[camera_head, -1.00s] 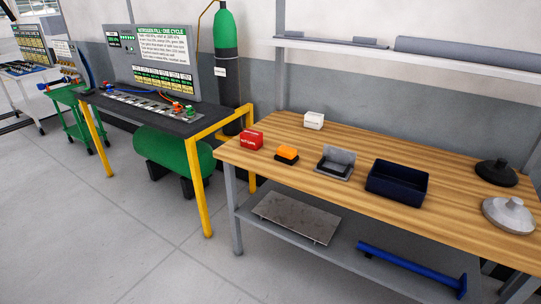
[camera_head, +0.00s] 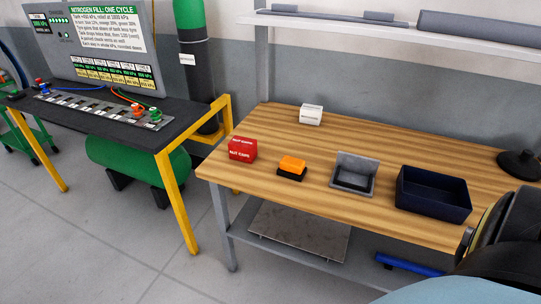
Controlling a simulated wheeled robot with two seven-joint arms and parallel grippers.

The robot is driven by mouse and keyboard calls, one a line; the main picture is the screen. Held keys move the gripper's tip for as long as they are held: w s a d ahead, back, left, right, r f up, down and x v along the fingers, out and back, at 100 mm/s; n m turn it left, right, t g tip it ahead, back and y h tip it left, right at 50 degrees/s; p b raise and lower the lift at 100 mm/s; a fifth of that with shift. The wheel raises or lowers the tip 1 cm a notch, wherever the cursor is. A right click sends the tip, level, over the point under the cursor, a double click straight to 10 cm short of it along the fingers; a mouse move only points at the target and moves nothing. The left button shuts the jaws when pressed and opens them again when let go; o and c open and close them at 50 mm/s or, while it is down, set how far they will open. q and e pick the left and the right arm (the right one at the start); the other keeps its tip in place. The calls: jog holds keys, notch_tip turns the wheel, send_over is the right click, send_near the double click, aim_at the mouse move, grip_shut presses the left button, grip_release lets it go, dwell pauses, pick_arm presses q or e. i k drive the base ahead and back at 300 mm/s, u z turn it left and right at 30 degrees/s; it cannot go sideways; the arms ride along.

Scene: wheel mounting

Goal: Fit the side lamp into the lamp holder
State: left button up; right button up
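A small orange lamp on a black base (camera_head: 291,168), which looks like the side lamp, sits on the wooden workbench (camera_head: 250,193). Just right of it stands a grey holder with a raised back plate (camera_head: 355,172), which looks like the lamp holder. Its dark recess looks empty. The lamp and holder are apart, with a short strip of bare wood between them. Neither gripper shows in the head view. A dark rounded part and a light blue part at the lower right seem to be my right arm.
A red box (camera_head: 242,149) stands left of the lamp, and a white box (camera_head: 311,115) behind. A dark blue open bin (camera_head: 433,196) is right of the holder. A black round part (camera_head: 519,164) lies farther right. The wood in front of the lamp is clear.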

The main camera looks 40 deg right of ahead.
aim_at(355, 174)
jog(key=z, duration=0.6)
jog(key=i, duration=0.95)
jog(key=z, duration=0.8)
